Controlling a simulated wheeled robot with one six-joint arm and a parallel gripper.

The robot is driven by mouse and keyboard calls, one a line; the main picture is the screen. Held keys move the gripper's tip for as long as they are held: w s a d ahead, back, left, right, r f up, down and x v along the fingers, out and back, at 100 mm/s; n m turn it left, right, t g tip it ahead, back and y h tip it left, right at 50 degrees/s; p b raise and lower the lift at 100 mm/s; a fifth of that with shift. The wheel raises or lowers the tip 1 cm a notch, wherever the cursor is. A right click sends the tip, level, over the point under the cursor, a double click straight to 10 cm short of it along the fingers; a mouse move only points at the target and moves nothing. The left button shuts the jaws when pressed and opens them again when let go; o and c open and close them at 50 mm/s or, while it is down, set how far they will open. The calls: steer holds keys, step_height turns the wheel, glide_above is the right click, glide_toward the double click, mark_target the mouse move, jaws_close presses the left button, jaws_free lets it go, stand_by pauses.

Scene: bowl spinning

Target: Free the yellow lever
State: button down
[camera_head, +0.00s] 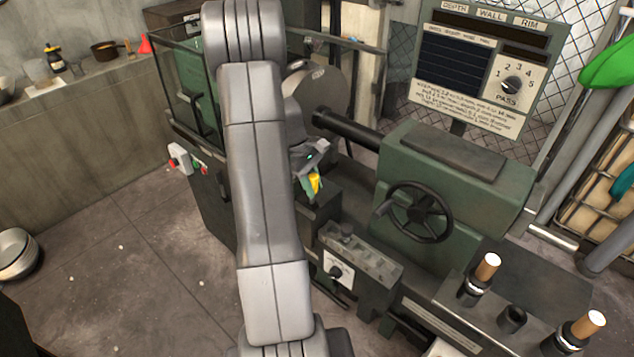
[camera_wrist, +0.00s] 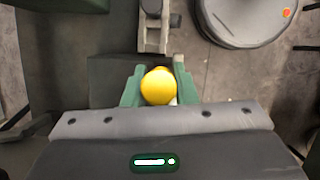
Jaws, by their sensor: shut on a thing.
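The yellow lever (camera_head: 315,183) shows as a small yellow piece at the end of my arm in the head view, beside the green lathe. In the wrist view its round yellow knob (camera_wrist: 158,86) sits between the two green fingers of my gripper (camera_wrist: 159,92). My gripper is shut on the knob, with a finger on each side. In the head view my gripper (camera_head: 312,172) is partly hidden by my arm. The lever's shaft and base are hidden beneath the knob and behind my arm.
The lathe's tailstock (camera_head: 445,180) with a black handwheel (camera_head: 420,212) stands to the right. A control box (camera_head: 358,258) with a knob is in front. A sign board (camera_head: 487,70) with a dial stands behind. Wooden-handled tools (camera_head: 488,266) stand at lower right. The floor at left is mostly clear.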

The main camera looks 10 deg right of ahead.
steer(key=shift+w, duration=0.1)
steer(key=c, duration=1.2)
jaws_free()
steer(key=shift+o, duration=0.2)
steer(key=shift+a+r, duration=0.1)
steer(key=b+v, duration=0.1)
steer(key=v, duration=1.2)
steer(key=shift+w+a+r, duration=0.2)
steer(key=shift+w, duration=0.05)
